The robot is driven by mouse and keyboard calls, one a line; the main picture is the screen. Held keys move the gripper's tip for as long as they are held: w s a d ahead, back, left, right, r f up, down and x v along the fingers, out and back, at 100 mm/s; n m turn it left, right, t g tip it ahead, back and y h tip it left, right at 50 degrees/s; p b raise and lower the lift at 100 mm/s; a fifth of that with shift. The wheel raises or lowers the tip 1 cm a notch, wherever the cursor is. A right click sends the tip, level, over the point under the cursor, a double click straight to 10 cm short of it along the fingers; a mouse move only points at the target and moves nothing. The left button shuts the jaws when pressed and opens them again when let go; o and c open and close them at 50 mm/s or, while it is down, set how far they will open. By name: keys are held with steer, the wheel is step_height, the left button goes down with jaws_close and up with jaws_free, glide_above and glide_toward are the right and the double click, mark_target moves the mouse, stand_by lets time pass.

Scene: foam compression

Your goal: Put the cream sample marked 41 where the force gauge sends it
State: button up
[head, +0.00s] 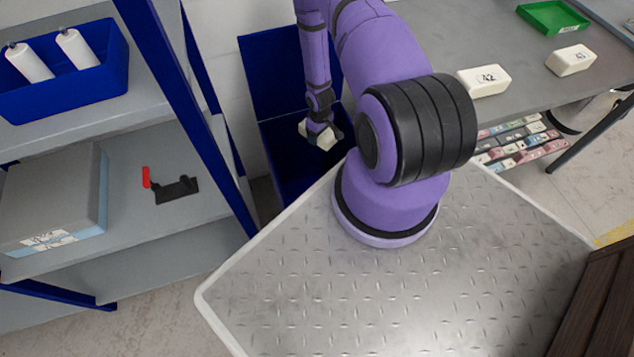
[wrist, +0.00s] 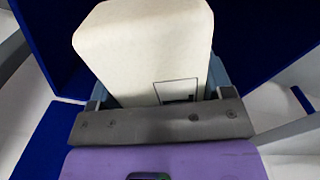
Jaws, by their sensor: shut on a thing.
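My gripper (head: 321,130) is shut on a cream block (head: 316,137), which also fills the middle of the wrist view (wrist: 145,45). The block's printed label is partly hidden by my gripper, so its number cannot be read. My gripper holds the block over the opening of a dark blue bin (head: 292,165) with a raised blue back panel or lid. Two other cream blocks, one marked 42 (head: 484,80) and one marked 43 (head: 571,60), lie on the grey table at the right. I cannot make out a force gauge in either view.
A green tray (head: 552,17) sits on the grey table (head: 520,75) at the back right. A blue-framed shelf (head: 215,245) stands left of the bin, bearing a blue box (head: 110,75) with white rolls, a grey box (head: 55,195) and a black tool with a red handle (head: 172,188).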

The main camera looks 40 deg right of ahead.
steer(key=shift+f, duration=0.1)
steer(key=o, duration=1)
step_height(320, 180, up, 11)
steer(key=shift+f, duration=0.1)
stand_by(0.4)
